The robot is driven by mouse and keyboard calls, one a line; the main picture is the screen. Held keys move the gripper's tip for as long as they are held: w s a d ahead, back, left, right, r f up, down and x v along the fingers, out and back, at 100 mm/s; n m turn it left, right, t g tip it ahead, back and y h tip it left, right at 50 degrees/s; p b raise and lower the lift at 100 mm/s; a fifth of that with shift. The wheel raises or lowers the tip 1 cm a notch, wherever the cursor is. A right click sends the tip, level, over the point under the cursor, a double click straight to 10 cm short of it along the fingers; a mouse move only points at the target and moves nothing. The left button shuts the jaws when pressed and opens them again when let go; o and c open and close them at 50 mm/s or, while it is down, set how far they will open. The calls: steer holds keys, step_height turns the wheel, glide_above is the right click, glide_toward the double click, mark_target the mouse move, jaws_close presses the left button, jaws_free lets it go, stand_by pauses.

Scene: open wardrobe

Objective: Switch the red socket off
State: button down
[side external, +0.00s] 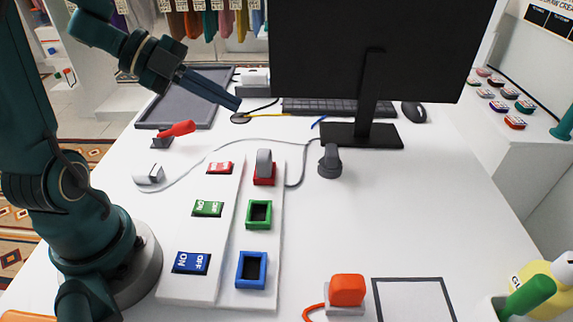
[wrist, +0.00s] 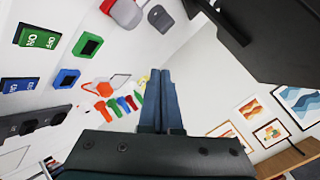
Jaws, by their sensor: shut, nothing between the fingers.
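The red switch (side external: 220,168) lies at the far end of the left column of a white panel (side external: 230,245). The red socket (side external: 264,181) sits to its right, with a grey plug (side external: 264,160) standing in it. In the wrist view the red socket (wrist: 107,6) shows at the top edge beside the grey plug (wrist: 126,13); the red switch is not seen there. My gripper (side external: 237,106) is shut and empty, above the desk beyond the panel's far end, apart from the switch. Its closed fingers (wrist: 160,75) also show in the wrist view.
Green (side external: 208,208) and blue (side external: 191,263) switches lie nearer, beside the empty green (side external: 259,214) and blue (side external: 252,270) sockets. A loose dark plug (side external: 330,161) stands right of the panel. The monitor (side external: 375,50) and keyboard (side external: 330,107) are behind. A red-handled lever (side external: 177,130) stands left.

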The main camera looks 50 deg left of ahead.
mark_target(220, 165)
steer(key=a+f, duration=0.1)
steer(key=s+a+f+n, duration=0.1)
steer(key=a, duration=0.1)
steer(key=s+a+f+n, duration=0.1)
steer(key=shift+s+a+y, duration=0.1)
steer(key=shift+a+y, duration=0.05)
steer(key=shift+y, duration=0.15)
steer(key=shift+w+d+f, duration=0.1)
steer(key=shift+w+f, duration=0.05)
steer(key=shift+f, duration=1.3)
steer(key=shift+w+d+f, duration=0.1)
steer(key=shift+d+f, duration=0.05)
steer(key=shift+f, duration=1.3)
steer(key=shift+w+d+f, duration=0.1)
steer(key=shift+w+f, duration=0.05)
steer(key=shift+f, duration=1.3)
steer(key=shift+f, duration=0.15)
steer(key=shift+f, duration=0.3)
steer(key=shift+w+f, duration=0.1)
steer(key=shift+f, duration=0.2)
steer(key=shift+r, duration=0.15)
